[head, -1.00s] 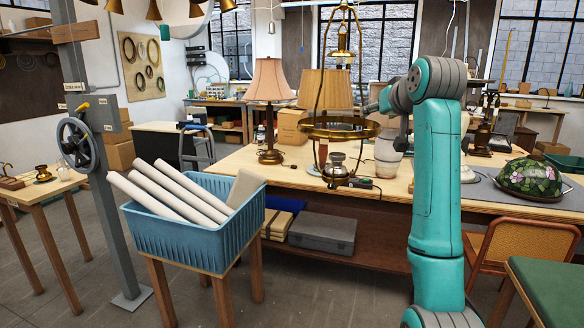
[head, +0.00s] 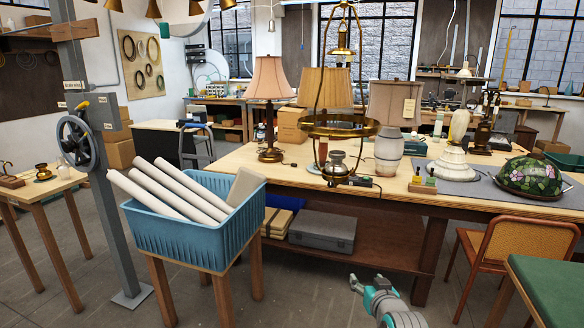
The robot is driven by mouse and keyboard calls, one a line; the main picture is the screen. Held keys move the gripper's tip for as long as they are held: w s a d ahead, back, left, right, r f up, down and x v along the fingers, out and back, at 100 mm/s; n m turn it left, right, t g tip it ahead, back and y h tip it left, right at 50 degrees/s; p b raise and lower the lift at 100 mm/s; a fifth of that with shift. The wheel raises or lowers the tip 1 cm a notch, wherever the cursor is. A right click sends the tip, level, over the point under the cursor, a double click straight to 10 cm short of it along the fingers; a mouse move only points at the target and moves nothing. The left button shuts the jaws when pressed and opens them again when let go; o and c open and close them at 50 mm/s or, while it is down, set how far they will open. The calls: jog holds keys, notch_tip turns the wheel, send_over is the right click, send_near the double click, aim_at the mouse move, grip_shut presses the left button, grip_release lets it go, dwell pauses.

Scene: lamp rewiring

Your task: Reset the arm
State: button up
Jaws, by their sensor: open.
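My arm is low in front of the workbench, at the bottom of the head view, and only its end part shows. My gripper (head: 356,283) points away to the upper left over bare floor. It looks open and holds nothing that I can see, though its fingers are small here. It is apart from the bench and from the blue basket. The brass hanging lamp frame (head: 340,130) stands over the front of the workbench (head: 230,162), clear of my arm.
The blue basket (head: 185,235) of white rolls stands on a wooden stand at left. A table lamp with a tagged shade (head: 395,104), a white lamp base (head: 452,166) and a stained-glass shade (head: 530,177) are on the bench. A chair (head: 510,245) and green-topped table (head: 550,285) are at right.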

jog(key=s+f, duration=0.6)
jog(key=s, duration=0.4)
jog(key=s+a+f, duration=0.1)
jog(key=s+f, duration=0.5)
jog(key=s, duration=0.5)
jog(key=s+f, duration=0.6)
jog(key=s, duration=0.4)
jog(key=v, duration=3)
jog(key=shift+s+a+f+t, duration=0.2)
jog(key=shift+a+f+t, duration=0.1)
jog(key=shift+a, duration=0.4)
